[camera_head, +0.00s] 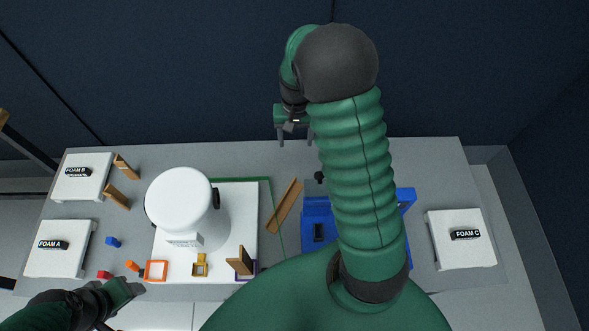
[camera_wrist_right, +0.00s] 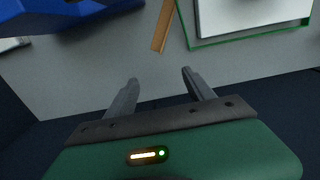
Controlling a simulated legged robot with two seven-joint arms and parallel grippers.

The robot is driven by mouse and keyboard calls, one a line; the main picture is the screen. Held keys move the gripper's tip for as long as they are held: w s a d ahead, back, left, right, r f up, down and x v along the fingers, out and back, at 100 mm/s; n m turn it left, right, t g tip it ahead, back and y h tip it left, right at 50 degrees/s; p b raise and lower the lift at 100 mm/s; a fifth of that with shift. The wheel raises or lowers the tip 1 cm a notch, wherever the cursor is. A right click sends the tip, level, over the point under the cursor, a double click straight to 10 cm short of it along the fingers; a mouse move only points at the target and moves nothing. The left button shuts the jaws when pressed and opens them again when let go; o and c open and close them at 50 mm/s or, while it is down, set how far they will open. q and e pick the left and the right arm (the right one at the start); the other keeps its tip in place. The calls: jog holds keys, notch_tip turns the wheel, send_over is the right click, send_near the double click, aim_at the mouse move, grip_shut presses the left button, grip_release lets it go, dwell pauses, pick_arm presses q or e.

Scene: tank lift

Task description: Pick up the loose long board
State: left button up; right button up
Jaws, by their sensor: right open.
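The loose long board (camera_head: 284,206) is a brown strip lying slanted on the grey table, between the white panel and the blue bin. Its end also shows in the right wrist view (camera_wrist_right: 162,28), beyond my fingertips. My right gripper (camera_head: 296,139) is open and empty, near the table's far edge, apart from the board. Its two spread fingers show in the right wrist view (camera_wrist_right: 160,77). My left gripper (camera_head: 122,291) is at the near left edge of the table; its jaws are unclear.
A white tank (camera_head: 180,207) stands on the white panel (camera_head: 240,215), left of the board. A blue bin (camera_head: 317,207) is to its right, partly hidden by my arm. Shorter brown boards (camera_head: 116,196) stand at left. Foam blocks (camera_head: 462,250) lie at both ends.

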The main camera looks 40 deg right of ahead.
notch_tip(320, 180, up, 3)
jog(key=shift+f, duration=0.1)
jog(key=shift+a, duration=0.15)
jog(key=shift+c, duration=0.9)
jog(key=a+f+m, duration=0.1)
jog(key=a+f, duration=0.1)
jog(key=a+f+m, duration=0.1)
jog(key=a, duration=0.1)
jog(key=a+f+m, duration=0.1)
jog(key=a+f, duration=0.1)
jog(key=shift+s+a+f, duration=0.15)
jog(key=shift+s+f, duration=0.15)
jog(key=shift+s, duration=0.1)
jog(key=c, duration=0.5)
jog(key=shift+o, duration=0.2)
jog(key=m+b, duration=0.2)
jog(key=m, duration=0.1)
send_over(281, 200)
notch_tip(281, 200, down, 15)
notch_tip(281, 200, down, 5)
jog(key=shift+s+a, duration=0.1)
jog(key=shift+f, duration=0.35)
